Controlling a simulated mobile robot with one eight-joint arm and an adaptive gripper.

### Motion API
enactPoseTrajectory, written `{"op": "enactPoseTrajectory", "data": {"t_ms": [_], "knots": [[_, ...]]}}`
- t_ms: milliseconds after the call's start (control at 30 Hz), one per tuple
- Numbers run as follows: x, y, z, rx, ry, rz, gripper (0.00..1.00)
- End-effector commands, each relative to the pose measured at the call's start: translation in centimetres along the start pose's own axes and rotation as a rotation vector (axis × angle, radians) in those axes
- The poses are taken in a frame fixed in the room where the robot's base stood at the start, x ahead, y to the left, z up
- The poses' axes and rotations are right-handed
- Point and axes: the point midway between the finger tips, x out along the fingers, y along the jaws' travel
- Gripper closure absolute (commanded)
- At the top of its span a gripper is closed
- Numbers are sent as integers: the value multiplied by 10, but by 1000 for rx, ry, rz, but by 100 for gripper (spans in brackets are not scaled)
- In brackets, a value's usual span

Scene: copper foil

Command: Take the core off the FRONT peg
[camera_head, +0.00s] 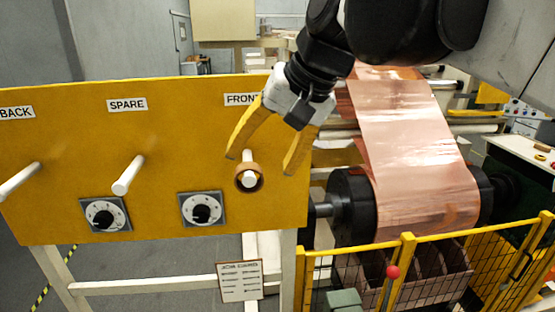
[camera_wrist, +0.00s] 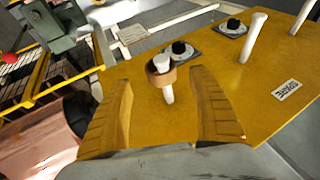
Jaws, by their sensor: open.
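The core (camera_head: 241,184) is a short brown ring around the white FRONT peg (camera_head: 248,157), near the peg's outer end, on the yellow panel (camera_head: 165,160). The FRONT label (camera_head: 238,99) is partly covered by my gripper (camera_head: 265,168). My gripper is open, with its yellow fingers on either side of the peg and core. In the wrist view the core (camera_wrist: 152,76) sits on the peg (camera_wrist: 168,95) between and beyond the fingertips, with a visible gap to each finger. I cannot tell the exact depth between fingertips and core.
The SPARE peg (camera_head: 128,175) and BACK peg (camera_head: 20,180) are bare. Two dials (camera_head: 104,214) (camera_head: 202,208) sit low on the panel. To the right are the copper foil (camera_head: 415,140), a black roller (camera_head: 352,205) and a yellow guard rail (camera_head: 430,236).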

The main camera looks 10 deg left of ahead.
Motion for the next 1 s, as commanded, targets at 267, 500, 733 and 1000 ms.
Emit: {"op": "enactPoseTrajectory", "data": {"t_ms": [267, 500, 733, 1000], "knots": [[27, -1, 2, -1, 0, 0, 29], [63, -2, 4, 0, 0, 0, 29], [70, -2, 5, 0, 1, 0, 29], [70, -2, 5, 0, 1, 0, 69]]}}
